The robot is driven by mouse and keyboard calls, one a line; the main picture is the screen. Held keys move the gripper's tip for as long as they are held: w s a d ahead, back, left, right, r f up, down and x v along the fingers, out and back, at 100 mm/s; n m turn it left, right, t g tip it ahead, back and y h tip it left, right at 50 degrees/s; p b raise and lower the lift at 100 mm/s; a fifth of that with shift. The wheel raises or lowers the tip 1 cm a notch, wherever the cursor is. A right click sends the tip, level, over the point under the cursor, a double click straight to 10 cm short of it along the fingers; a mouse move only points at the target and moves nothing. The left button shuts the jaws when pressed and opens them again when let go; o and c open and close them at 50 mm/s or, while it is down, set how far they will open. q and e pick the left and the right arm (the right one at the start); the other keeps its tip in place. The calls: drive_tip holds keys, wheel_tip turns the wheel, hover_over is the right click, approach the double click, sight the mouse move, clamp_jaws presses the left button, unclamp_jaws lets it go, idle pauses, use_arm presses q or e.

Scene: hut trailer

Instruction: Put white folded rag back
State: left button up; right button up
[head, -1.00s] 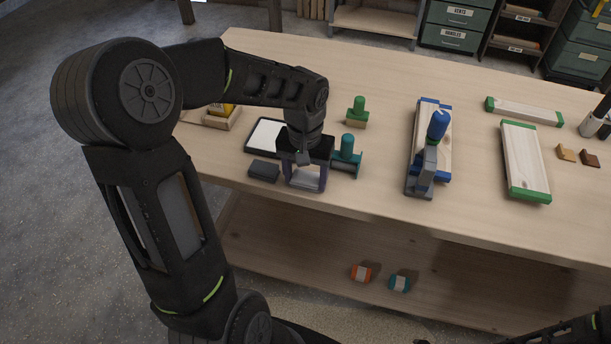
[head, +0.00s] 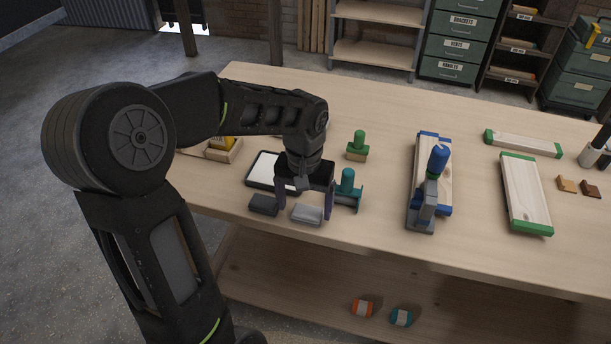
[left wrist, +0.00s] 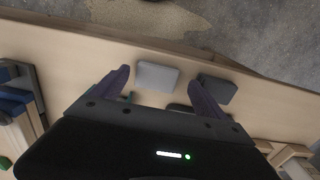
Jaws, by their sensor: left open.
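The white folded rag (head: 307,214) looks like a small pale grey-white block. It lies on the workbench near its front edge, and also shows in the left wrist view (left wrist: 157,76). My left gripper (head: 303,212) is open above the bench, its two fingers apart. In the left wrist view the rag shows between and beyond the fingertips, and I see no grip on it. A dark grey folded rag (head: 263,204) lies just left of it and shows in the wrist view (left wrist: 217,88). My right gripper is out of the head view.
A white-topped tray (head: 262,168) lies behind the gripper. A teal tool (head: 347,187) stands close on its right, with a green-handled stamp (head: 358,146) behind. A blue clamp (head: 432,180) and boards (head: 526,195) lie further right. The workbench (head: 390,255) front edge is near.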

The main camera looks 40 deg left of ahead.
sight(306, 212)
use_arm(q)
wheel_tip(306, 212, up, 10)
drive_tip(key=shift+d, duration=0.15)
drive_tip(key=shift+f, duration=0.15)
idle(1.6)
